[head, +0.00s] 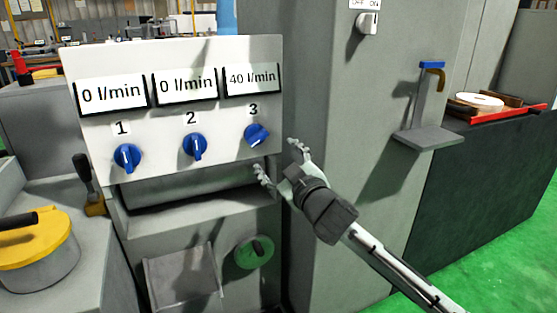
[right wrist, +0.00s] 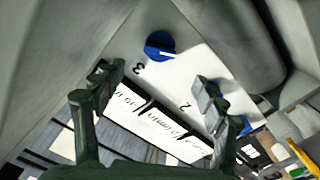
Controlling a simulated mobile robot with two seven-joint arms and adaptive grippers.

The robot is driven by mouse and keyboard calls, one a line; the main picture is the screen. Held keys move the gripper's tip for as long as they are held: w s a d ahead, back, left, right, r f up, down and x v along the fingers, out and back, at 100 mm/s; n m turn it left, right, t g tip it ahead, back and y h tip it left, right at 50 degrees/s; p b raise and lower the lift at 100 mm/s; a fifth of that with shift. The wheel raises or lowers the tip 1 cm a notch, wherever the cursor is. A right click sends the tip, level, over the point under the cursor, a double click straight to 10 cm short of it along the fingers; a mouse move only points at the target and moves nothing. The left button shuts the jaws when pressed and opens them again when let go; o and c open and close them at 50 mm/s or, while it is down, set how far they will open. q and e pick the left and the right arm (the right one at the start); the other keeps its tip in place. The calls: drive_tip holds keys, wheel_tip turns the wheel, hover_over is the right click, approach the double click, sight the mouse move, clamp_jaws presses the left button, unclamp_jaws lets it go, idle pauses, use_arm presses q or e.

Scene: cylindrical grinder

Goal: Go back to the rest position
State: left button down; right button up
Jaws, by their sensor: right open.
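My right gripper (head: 279,162) is open and empty, just below and right of blue knob 3 (head: 256,135) on the white panel (head: 225,172). In the right wrist view, knob 3 (right wrist: 160,46) lies beyond and between the two open fingers (right wrist: 152,92), apart from them. Knob 3 is turned at a slant and the display above it (head: 252,79) reads 40 l/min. Knob 1 (head: 127,158) and knob 2 (head: 194,147) point about upright, and their displays read 0 l/min. My left gripper is not in view.
A grey cabinet (head: 330,110) stands right of the panel, with a small shelf (head: 428,138) jutting out. A green handwheel (head: 253,252) sits below the panel. A yellow-lidded part (head: 45,245) is at the lower left. Green floor (head: 490,260) is clear at the lower right.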

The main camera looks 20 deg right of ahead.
drive_tip(key=shift+s, duration=0.4)
drive_tip(key=shift+f, duration=0.1)
drive_tip(key=s+d+f+m+g+h, duration=0.15)
drive_tip(key=s+f+g, duration=0.3)
drive_tip(key=f, duration=0.95)
drive_tip(key=s+d+f+m+g+h, duration=0.1)
drive_tip(key=s+d+f+m+g, duration=0.3)
drive_tip(key=f, duration=0.9)
drive_tip(key=s+a+f+g, duration=0.1)
drive_tip(key=s+f+g, duration=0.2)
drive_tip(key=s+f, duration=0.7)
drive_tip(key=s+a+f+g, duration=0.1)
drive_tip(key=s+f+g, duration=0.2)
drive_tip(key=s+f, duration=0.8)
drive_tip(key=s, duration=0.4)
drive_tip(key=shift+s+y, duration=0.2)
drive_tip(key=shift+y, duration=0.15)
drive_tip(key=shift+g, duration=0.25)
